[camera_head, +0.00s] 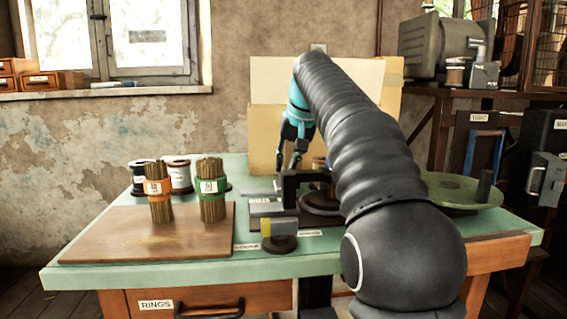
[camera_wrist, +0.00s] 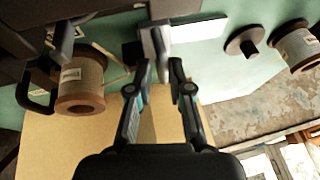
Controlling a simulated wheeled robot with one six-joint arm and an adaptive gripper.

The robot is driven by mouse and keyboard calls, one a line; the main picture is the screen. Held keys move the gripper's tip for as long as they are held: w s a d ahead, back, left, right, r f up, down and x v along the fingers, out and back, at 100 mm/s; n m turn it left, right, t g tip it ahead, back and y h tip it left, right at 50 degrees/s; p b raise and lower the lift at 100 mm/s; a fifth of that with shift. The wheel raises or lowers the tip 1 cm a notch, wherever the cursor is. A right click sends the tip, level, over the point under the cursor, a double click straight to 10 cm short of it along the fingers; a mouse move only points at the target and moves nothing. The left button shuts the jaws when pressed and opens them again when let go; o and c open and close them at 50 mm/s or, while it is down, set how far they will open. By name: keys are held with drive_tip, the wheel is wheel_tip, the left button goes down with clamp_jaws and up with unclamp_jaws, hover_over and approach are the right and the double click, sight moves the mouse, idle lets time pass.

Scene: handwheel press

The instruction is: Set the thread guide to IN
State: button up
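My gripper (camera_head: 288,164) hangs over the back of the press on the green table, fingers pointing down. In the wrist view my gripper (camera_wrist: 162,66) has its two fingertips apart. A small grey upright piece (camera_wrist: 154,40) lies just beyond and between them; I cannot tell if they touch it. It joins a pale flat plate (camera_wrist: 198,30) and may be the thread guide, but no readable label confirms this. The dark press frame (camera_head: 290,188) partly hides this area in the head view. A yellow-and-grey block (camera_head: 280,228) on a round black base stands in front, between small unreadable labels.
Two wire bundles (camera_head: 212,190) stand on a brown board (camera_head: 100,236) at left, with spools (camera_head: 180,175) behind. A green disc with a dark knob (camera_head: 460,190) is at right. A cardboard panel (camera_head: 262,120) stands behind my gripper.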

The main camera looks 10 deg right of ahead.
drive_tip(key=shift+o, duration=1)
drive_tip(key=shift+d, duration=0.25)
drive_tip(key=shift+a, duration=0.15)
drive_tip(key=shift+r, duration=0.15)
drive_tip(key=v, duration=0.7)
drive_tip(key=shift+s, duration=0.15)
